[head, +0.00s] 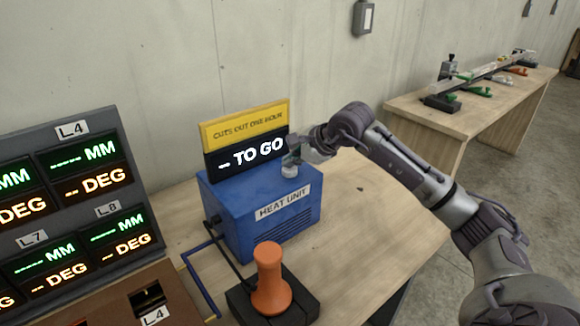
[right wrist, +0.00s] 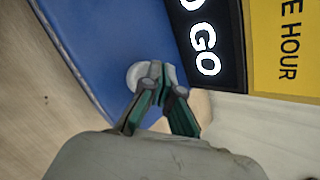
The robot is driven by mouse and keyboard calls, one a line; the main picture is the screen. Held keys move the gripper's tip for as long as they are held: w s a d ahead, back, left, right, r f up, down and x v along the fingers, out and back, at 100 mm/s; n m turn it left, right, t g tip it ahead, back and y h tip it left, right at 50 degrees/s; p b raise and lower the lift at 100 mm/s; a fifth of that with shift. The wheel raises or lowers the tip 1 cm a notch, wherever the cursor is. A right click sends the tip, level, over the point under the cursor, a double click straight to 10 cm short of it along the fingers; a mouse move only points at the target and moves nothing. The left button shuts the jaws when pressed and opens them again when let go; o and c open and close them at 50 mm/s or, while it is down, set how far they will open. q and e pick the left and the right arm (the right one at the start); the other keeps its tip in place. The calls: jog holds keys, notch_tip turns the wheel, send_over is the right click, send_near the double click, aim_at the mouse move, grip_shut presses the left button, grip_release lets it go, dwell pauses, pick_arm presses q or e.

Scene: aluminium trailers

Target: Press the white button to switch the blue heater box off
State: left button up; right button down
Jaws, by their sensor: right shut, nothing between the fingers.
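The blue heater box (head: 240,205), labelled HEAT UNIT, stands on the wooden table. Its dark display (head: 225,163) reads "-- TO GO" under a yellow plate (head: 243,125). The white button (head: 290,171) is on the box's top near its right end. My right gripper (head: 291,160) is shut and empty, its fingertips directly over the button. In the right wrist view the fingertips (right wrist: 160,68) overlap the white button (right wrist: 134,76) and partly hide it. I cannot tell whether they touch it. My left gripper is not in view.
An orange knob handle (head: 269,278) on a dark base stands in front of the box. A panel of MM and DEG readouts (head: 85,190) is at the left. The table (head: 370,225) is clear right of the box. Another bench (head: 500,105) stands at the back right.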

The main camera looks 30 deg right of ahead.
aim_at(292, 169)
jog(key=shift+f, duration=0.1)
jog(key=shift+f+b, duration=0.4)
jog(key=shift+b, duration=0.05)
dwell(0.4)
jog(key=shift+r, duration=0.3)
jog(key=shift+r+p, duration=0.55)
jog(key=shift+r, duration=0.05)
jog(key=shift+r+p, duration=1.55)
jog(key=shift+r, duration=0.9)
